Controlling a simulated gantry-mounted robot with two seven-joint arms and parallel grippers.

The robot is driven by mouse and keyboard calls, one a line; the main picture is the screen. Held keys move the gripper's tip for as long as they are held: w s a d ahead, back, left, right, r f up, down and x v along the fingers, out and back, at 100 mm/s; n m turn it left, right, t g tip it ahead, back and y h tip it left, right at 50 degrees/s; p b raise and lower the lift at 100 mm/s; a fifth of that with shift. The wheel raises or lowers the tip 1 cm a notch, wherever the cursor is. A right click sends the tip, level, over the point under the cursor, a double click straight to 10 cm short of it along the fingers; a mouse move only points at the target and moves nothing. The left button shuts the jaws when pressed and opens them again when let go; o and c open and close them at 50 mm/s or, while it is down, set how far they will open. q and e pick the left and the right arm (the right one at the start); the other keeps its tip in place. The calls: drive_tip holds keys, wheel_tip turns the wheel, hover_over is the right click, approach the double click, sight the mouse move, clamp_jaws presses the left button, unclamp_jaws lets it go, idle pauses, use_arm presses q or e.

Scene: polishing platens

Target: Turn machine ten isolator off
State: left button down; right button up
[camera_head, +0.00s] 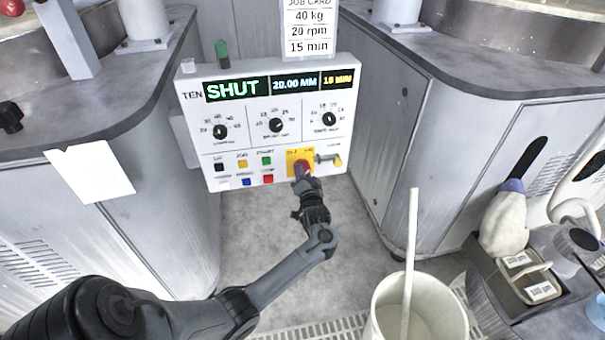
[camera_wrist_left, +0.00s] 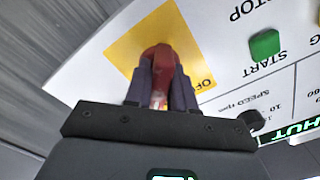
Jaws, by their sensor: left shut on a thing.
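The machine ten control panel (camera_head: 240,143) stands in the middle of the head view, with TEN, SHUT, 20.00 MM and a MIN reading on its display. The isolator is a red knob (camera_wrist_left: 158,56) on a yellow plate (camera_wrist_left: 191,45) at the panel's lower right; the plate also shows in the head view (camera_head: 291,155). My left gripper (camera_head: 302,173) is at the knob. In the left wrist view its two fingers (camera_wrist_left: 160,88) are shut on either side of the red knob. The fingers hide part of the knob. My right gripper is not in view.
A green button (camera_wrist_left: 265,45) and other coloured buttons sit left of the isolator in the head view; a key-like metal part (camera_head: 328,158) is close on its right. A white bucket (camera_head: 376,318) with a stick stands at lower right. Grey machine cabinets flank the panel.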

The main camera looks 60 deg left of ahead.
use_arm(q)
drive_tip(key=shift+n, duration=0.3)
drive_tip(key=n+p, duration=0.2)
drive_tip(key=n, duration=0.1)
drive_tip(key=shift+n, duration=0.3)
drive_tip(key=n, duration=0.2)
drive_tip(key=shift+f+n, duration=0.1)
drive_tip(key=shift+n, duration=0.2)
drive_tip(key=n, duration=0.2)
drive_tip(key=shift+n+p, duration=0.3)
drive_tip(key=shift+n, duration=0.1)
drive_tip(key=n, duration=0.4)
drive_tip(key=shift+w+d+f+n, duration=0.1)
drive_tip(key=shift+w+n, duration=0.05)
drive_tip(key=shift+n, duration=1.95)
drive_tip(key=c, duration=1)
unclamp_jaws()
drive_tip(key=shift+c, duration=0.2)
